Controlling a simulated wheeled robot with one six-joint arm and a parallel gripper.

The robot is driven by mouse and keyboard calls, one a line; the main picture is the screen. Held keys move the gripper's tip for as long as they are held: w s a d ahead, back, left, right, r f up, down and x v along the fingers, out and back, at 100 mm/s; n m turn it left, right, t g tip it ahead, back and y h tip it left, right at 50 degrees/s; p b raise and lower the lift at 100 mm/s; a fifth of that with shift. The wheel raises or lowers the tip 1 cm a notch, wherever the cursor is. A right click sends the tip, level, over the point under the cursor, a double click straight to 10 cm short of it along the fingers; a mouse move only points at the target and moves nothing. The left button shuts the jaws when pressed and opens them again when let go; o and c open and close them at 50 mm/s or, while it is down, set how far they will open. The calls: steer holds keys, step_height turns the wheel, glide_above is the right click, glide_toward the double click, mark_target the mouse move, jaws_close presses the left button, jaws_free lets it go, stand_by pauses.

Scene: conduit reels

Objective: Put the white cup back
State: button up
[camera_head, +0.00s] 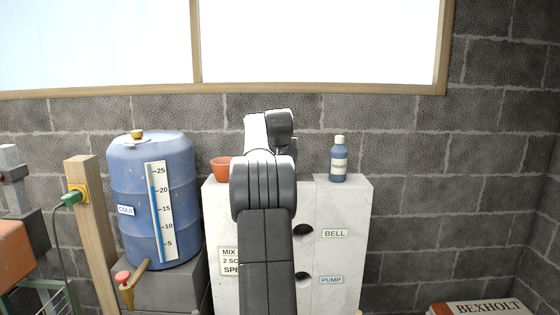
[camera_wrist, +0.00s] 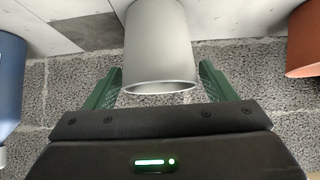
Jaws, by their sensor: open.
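The white cup (camera_wrist: 160,45), a plain pale grey-white cylinder, is in the wrist view, which appears upside down. Its rim is towards the picture's bottom and its base end is at the top edge, by the white cabinet top. My gripper (camera_wrist: 161,68) is open, with its green fingers on either side of the cup. A gap shows between each finger and the cup's wall. In the head view my arm hides the cup and the gripper.
The white cabinet (camera_head: 343,215) stands against a grey block wall. On its top, an orange pot (camera_head: 220,169) is left of my arm and a blue bottle (camera_head: 338,162) is right. A blue water barrel (camera_head: 130,180) stands further left.

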steer(key=shift+r, duration=0.1)
steer(key=b+v, duration=0.2)
steer(key=v, duration=1)
stand_by(1.1)
